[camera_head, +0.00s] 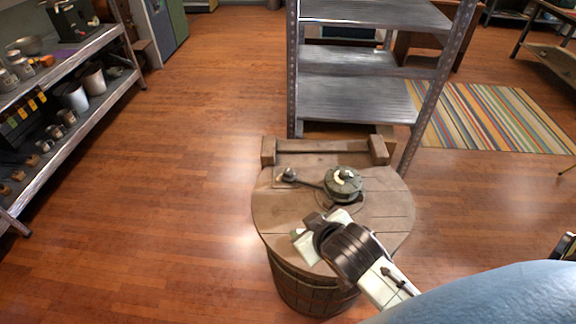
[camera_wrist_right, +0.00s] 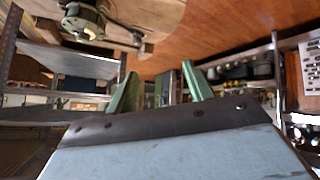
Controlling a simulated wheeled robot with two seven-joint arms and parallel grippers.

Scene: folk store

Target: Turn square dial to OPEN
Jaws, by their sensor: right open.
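A round, dark grey-green dial device (camera_head: 343,182) with a pale curved piece on top sits on the wooden barrel top (camera_head: 390,215). A rod links it to a small dark metal knob (camera_head: 288,174) at its left. No square outline or OPEN lettering can be made out. My right gripper (camera_head: 320,229) is over the front of the barrel top, nearer the camera than the device. In the right wrist view its two green fingers (camera_wrist_right: 160,75) stand apart with nothing between them. The device (camera_wrist_right: 85,18) and knob (camera_wrist_right: 137,38) show at upper left there, away from the fingers. My left gripper is not in view.
The barrel (camera_head: 300,285) stands on open wooden floor. A wooden frame (camera_head: 325,146) rises at the top's far edge, close to a metal shelf rack (camera_head: 355,98). Loaded shelves (camera_head: 60,75) stand at left. A striped rug (camera_head: 495,118) lies at right.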

